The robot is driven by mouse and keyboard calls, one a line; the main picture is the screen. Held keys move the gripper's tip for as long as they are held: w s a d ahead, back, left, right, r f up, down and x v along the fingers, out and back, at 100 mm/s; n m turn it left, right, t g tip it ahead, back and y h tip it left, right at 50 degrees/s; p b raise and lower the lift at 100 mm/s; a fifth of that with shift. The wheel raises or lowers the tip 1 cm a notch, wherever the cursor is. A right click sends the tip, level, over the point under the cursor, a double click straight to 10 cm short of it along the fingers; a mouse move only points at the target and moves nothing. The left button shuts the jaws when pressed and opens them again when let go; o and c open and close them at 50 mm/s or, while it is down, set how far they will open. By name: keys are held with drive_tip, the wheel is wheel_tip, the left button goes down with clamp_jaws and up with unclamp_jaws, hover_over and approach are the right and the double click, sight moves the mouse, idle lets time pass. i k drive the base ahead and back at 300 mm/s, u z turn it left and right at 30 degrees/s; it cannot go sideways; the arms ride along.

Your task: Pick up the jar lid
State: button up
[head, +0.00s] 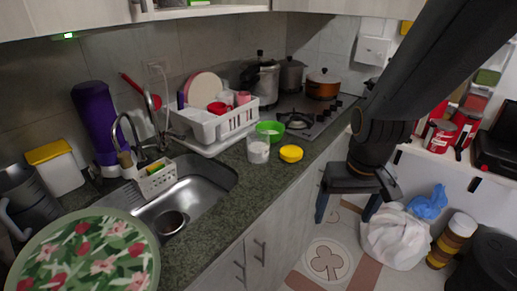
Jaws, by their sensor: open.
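A round yellow jar lid (291,153) lies flat on the dark green counter (262,182), near its front edge. A clear jar with whitish contents (258,149) stands just left of the lid, apart from it. My gripper (347,208) is in the right half of the view, to the right of the lid and apart from it. It points down, with its fingers spread and nothing between them. In the picture it appears in front of the cabinet fronts and floor. The lid is fully visible.
A green bowl (270,129) stands behind the jar and lid. A white dish rack (214,124) and a sink (193,188) are to the left. A stove (318,113) with pots is behind. A floral round object (85,252) fills the lower left.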

sight(291, 153)
drive_tip(key=z, duration=1.35)
drive_tip(key=i, duration=1.15)
drive_tip(key=u, duration=2.5)
